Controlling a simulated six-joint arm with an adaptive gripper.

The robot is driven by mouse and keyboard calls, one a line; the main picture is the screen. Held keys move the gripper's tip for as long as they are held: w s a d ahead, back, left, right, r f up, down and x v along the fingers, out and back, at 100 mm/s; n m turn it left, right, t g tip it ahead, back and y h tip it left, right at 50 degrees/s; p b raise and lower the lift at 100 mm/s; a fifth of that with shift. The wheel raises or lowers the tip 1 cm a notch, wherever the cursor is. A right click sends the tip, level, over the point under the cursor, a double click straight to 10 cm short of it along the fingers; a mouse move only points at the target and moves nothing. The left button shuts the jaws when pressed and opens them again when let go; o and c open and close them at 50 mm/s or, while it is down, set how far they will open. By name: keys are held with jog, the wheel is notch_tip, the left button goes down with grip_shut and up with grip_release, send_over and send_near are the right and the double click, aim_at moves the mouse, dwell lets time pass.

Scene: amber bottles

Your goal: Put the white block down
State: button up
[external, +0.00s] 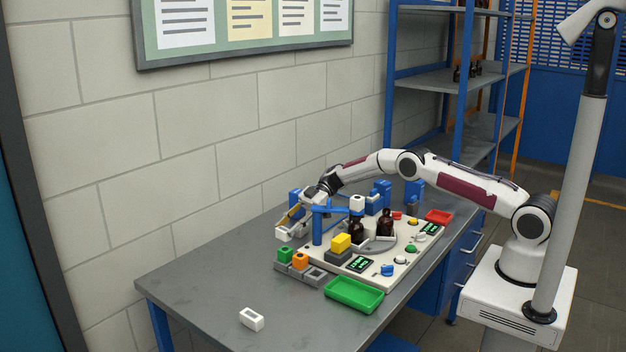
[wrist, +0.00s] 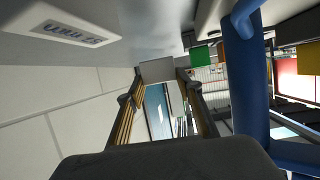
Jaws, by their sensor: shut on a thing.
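My gripper (external: 290,222) is shut on a white block (external: 282,233) at the left end of the board, beside the blue post frame. In the wrist view the two ribbed fingers (wrist: 163,88) stand on either side of the block (wrist: 157,71), which shows as a pale grey face at their tips. I cannot tell whether the block touches the table (external: 215,283) or hangs just above it.
The blue frame (external: 317,228) stands close on the right of my gripper and fills the right of the wrist view (wrist: 249,75). Green (external: 285,254) and orange (external: 300,261) blocks sit in front. A white hollow piece (external: 251,319) lies near the front edge. The left tabletop is clear.

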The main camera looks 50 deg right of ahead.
aim_at(289, 238)
jog(key=shift+f, duration=2.05)
jog(key=shift+f, duration=0.15)
jog(key=o, duration=1.1)
jog(key=shift+f, duration=0.1)
jog(key=shift+v, duration=3.95)
jog(key=shift+w, duration=0.1)
